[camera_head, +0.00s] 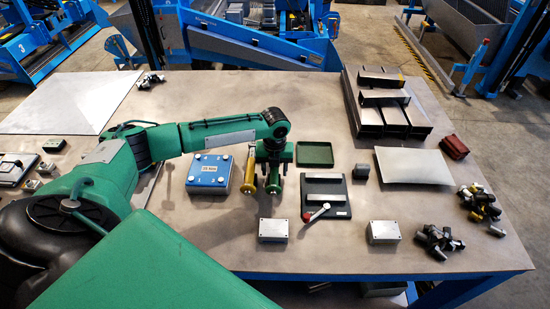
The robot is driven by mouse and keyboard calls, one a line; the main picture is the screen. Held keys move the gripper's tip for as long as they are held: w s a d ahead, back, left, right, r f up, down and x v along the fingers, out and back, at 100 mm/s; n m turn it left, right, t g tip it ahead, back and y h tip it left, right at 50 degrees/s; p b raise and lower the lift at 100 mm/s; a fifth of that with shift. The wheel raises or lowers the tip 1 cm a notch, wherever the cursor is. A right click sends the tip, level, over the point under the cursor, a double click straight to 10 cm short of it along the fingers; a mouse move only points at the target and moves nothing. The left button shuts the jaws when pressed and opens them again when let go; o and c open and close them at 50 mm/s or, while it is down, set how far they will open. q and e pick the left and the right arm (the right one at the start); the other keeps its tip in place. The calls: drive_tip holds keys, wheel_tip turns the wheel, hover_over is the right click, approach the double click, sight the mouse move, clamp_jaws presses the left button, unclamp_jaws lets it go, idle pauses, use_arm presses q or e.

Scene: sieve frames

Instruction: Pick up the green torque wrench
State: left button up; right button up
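My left arm reaches in from the left, and its gripper (272,158) points down over the middle of the table. A slim dark green tool with a brass-coloured end, seemingly the green torque wrench (273,186), shows just below the gripper. The gripper hides its upper part. I cannot tell whether the fingers touch it or how far apart they are. A similar yellow tool with a brass-coloured end (250,170) lies just left of it. My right gripper is not in view.
A blue box (209,172) is left of the tools. A green tray (315,154) and a dark fixture with a red-handled lever (326,196) are to the right. A grey metal block (273,230) is in front. Black channel profiles (382,113) lie at the back right.

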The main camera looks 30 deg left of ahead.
use_arm(q)
drive_tip(key=shift+c, duration=0.2)
clamp_jaws()
drive_tip(key=shift+r, duration=0.1)
drive_tip(key=shift+w+r, duration=0.1)
drive_tip(key=shift+r, duration=0.05)
